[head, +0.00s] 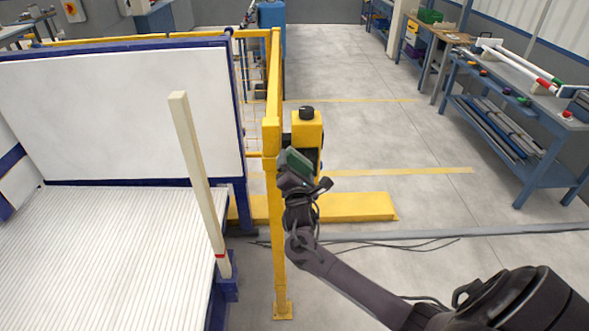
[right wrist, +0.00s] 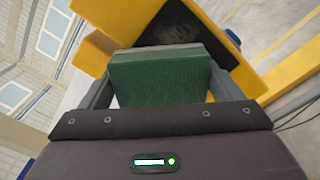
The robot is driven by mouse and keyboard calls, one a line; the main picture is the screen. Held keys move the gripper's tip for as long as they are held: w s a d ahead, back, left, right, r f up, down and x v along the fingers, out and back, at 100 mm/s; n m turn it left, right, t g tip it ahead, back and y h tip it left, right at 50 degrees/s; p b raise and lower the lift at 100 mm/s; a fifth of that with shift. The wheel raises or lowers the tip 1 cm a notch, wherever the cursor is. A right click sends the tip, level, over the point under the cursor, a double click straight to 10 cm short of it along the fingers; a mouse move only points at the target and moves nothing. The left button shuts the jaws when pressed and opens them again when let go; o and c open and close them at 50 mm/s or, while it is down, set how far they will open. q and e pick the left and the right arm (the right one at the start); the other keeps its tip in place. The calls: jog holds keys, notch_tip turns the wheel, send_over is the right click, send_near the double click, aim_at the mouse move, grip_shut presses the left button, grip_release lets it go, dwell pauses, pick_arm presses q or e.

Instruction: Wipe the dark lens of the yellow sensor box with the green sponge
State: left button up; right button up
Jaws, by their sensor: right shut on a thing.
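The yellow sensor box (head: 308,131) sits on a yellow post, with a black knob on top. My right gripper (head: 296,173) is shut on the green sponge (head: 299,159) in front of the box's lower part. In the right wrist view the sponge (right wrist: 160,80) is between the two grey fingers, its grey far edge toward the box. The dark lens (right wrist: 182,22) shows just beyond the sponge, framed by the yellow housing (right wrist: 110,20); the sponge hides its lower part. I cannot tell whether sponge and lens touch. My left gripper is not in view.
A yellow rail (head: 274,75) and post stand beside the box. A pale upright bar (head: 195,165) and a white ribbed conveyor bed (head: 110,255) are on the left. A blue workbench (head: 530,110) with pipes stands at the right. The floor between is mostly clear.

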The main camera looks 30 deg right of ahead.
aim_at(319, 158)
jog(key=shift+s+d, duration=0.6)
jog(key=shift+d, duration=0.35)
jog(key=shift+s+d, duration=0.6)
jog(key=shift+d, duration=0.4)
jog(key=shift+s+d, duration=0.6)
jog(key=shift+d, duration=0.35)
jog(key=shift+a, duration=0.1)
jog(key=shift+s+a+f, duration=0.1)
jog(key=shift+s+a, duration=0.25)
jog(key=shift+s, duration=0.15)
jog(key=shift+v, duration=2.35)
jog(key=shift+s, duration=0.1)
jog(key=shift+v, duration=1.4)
